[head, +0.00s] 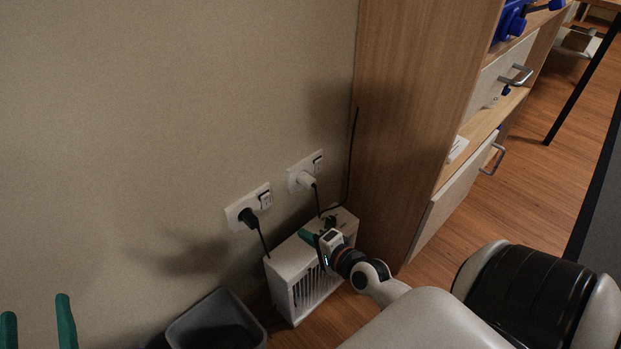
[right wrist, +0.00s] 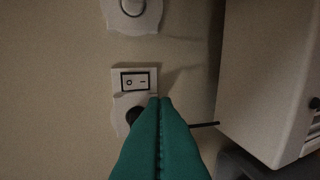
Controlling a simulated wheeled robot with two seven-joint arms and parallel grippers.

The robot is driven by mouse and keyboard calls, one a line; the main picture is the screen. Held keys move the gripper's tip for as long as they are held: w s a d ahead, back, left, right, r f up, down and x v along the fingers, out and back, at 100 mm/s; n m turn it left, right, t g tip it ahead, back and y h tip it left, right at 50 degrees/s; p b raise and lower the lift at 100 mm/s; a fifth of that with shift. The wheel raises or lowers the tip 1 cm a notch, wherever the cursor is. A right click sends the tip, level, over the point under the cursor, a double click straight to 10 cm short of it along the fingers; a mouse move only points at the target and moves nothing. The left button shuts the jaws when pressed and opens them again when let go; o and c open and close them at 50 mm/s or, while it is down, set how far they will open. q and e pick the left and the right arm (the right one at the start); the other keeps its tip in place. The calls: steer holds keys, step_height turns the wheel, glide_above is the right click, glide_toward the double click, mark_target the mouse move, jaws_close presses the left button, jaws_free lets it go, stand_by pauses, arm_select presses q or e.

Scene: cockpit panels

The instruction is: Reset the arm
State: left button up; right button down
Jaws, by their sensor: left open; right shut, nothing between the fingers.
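My right gripper (head: 307,236) is in front of the wall, above the white heater (head: 292,285). In the right wrist view its green fingers (right wrist: 166,100) are pressed together with nothing between them. They overlap a white wall socket (right wrist: 121,102) with a rocker switch (right wrist: 139,81); I cannot tell whether they touch it. A black plug (right wrist: 133,115) there is partly hidden by the fingers. My left gripper (head: 36,308) shows as two spread green fingers at the bottom left of the head view, empty.
A dark bin (head: 190,325) stands left of the heater. A wooden cabinet (head: 410,120) with drawers stands at the right. Open floor (head: 500,205) lies beyond it.

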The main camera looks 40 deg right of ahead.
arm_select(q)
steer(key=shift+f+g, duration=0.3)
steer(key=shift+f, duration=0.05)
arm_select(e)
steer(key=shift+s, duration=0.45)
